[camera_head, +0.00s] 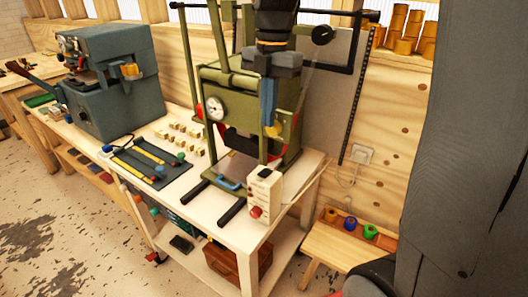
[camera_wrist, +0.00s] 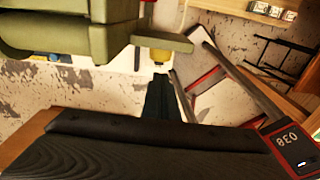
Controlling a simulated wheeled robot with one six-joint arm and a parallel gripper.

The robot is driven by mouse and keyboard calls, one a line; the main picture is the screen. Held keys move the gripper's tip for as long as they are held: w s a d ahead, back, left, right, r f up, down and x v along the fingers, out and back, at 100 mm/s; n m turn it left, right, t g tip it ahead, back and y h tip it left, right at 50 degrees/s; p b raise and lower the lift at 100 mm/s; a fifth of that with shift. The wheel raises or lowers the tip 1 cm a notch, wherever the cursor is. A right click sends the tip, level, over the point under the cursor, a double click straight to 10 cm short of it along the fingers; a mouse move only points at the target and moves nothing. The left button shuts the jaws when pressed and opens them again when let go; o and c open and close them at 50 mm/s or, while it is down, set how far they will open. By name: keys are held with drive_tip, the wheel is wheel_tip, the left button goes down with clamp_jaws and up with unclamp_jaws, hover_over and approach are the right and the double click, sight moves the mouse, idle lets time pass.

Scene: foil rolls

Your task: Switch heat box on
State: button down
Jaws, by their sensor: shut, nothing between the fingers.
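A cream control box (camera_head: 263,194) with a red knob (camera_head: 256,212) low on its front stands upright at the front right corner of the work table; it appears to be the heat box. Small marks show on its face, too small to read. My gripper (camera_head: 269,118) points down in front of the green press, above and apart from the box. Its dark fingers (camera_wrist: 160,98) are together and empty in the wrist view. A yellow part (camera_wrist: 159,55) shows just beyond their tips. I cannot make out the box in the wrist view.
The green press (camera_head: 284,147) with a round gauge (camera_head: 215,109) stands behind the box. A blue-handled plate (camera_head: 229,183) and black rails lie left of it. A grey machine (camera_head: 112,83) stands farther left. A low bench (camera_head: 335,250) with coloured rolls is at right.

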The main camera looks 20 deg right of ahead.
sight(262, 174)
drive_tip(key=b, duration=0.3)
drive_tip(key=shift+f, duration=0.15)
drive_tip(key=shift+a+r+b, duration=0.1)
drive_tip(key=shift+r+b, duration=0.15)
drive_tip(key=shift+b, duration=0.15)
drive_tip(key=f+p, duration=0.1)
drive_tip(key=f, duration=0.3)
drive_tip(key=s+a+f+p, duration=0.1)
drive_tip(key=f, duration=0.4)
drive_tip(key=f+p, duration=0.1)
drive_tip(key=f, duration=0.4)
drive_tip(key=shift+s+a, duration=0.2)
drive_tip(key=shift+a, duration=0.05)
